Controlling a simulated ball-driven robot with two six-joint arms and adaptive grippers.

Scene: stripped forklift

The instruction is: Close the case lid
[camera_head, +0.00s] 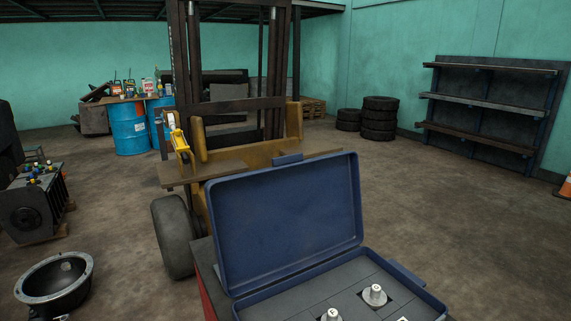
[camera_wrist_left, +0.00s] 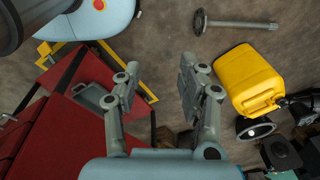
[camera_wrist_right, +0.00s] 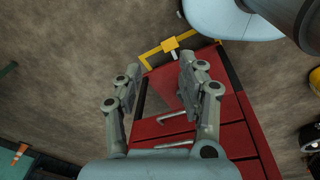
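The blue case stands open in the head view, with its lid (camera_head: 283,219) raised and leaning back from the body. The case body (camera_head: 352,284) holds a grey insert with round, light-coloured knobs in it, and its near part is cut off by the frame edge. My left gripper (camera_wrist_left: 157,80) is open and empty in the left wrist view, above the floor beside a red cabinet. My right gripper (camera_wrist_right: 157,78) is open and empty in the right wrist view, above a red drawer cabinet. Neither gripper shows in the head view, and neither touches the case.
The case rests on a dark-topped red cabinet (camera_head: 205,270). A forklift (camera_head: 235,130) stands right behind it. A yellow jerrycan (camera_wrist_left: 248,83) and a metal shaft (camera_wrist_left: 235,24) lie on the floor. Red drawers (camera_wrist_right: 180,128) are below my right gripper.

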